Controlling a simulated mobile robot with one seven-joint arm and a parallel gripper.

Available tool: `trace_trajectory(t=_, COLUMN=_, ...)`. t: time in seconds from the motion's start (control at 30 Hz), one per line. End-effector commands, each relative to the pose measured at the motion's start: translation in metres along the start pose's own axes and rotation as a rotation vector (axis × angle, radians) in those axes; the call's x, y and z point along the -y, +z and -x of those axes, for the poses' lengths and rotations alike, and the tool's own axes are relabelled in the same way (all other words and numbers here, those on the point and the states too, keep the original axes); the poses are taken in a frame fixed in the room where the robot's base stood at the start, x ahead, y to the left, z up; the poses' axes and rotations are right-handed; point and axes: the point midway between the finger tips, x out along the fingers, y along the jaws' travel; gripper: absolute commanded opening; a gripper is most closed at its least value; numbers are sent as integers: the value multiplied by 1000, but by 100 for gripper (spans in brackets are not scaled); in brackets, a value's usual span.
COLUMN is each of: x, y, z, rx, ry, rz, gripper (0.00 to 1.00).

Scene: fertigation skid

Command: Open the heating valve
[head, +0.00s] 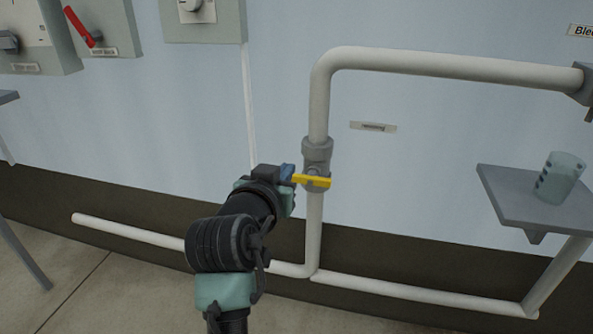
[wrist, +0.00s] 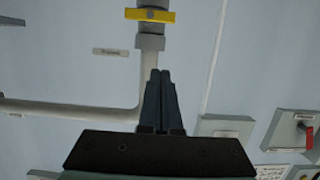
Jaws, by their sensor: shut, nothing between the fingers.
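A valve with a yellow lever handle (head: 313,182) sits on the white vertical pipe in the head view; its grey body (head: 317,152) is just above the handle. The handle lies crosswise to the pipe. It also shows in the wrist view (wrist: 150,15), top centre, crosswise on the grey fitting. My gripper (head: 288,171) is at the handle's left end in the head view. In the wrist view my gripper (wrist: 160,73) has its fingers together and empty, with a gap in the picture between the tips and the handle. I cannot tell whether they touch.
A small label plate (head: 373,127) is on the wall right of the pipe; its text is unreadable. A grey shelf (head: 510,205) with a translucent cup (head: 560,178) is at right. A box with a red lever (head: 80,27) is at upper left. A low pipe (head: 420,295) runs along the wall.

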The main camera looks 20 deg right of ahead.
Motion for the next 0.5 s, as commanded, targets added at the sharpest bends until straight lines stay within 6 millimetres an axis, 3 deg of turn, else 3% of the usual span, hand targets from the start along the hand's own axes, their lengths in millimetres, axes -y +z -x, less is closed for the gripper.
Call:
trace_trajectory(t=0.17, x=-1, y=1, z=-15, rx=-1, ry=2, rz=-2, gripper=0)
trace_trajectory(t=0.5, x=-1, y=3, z=-71, rx=0, ry=1, rz=-1, gripper=0)
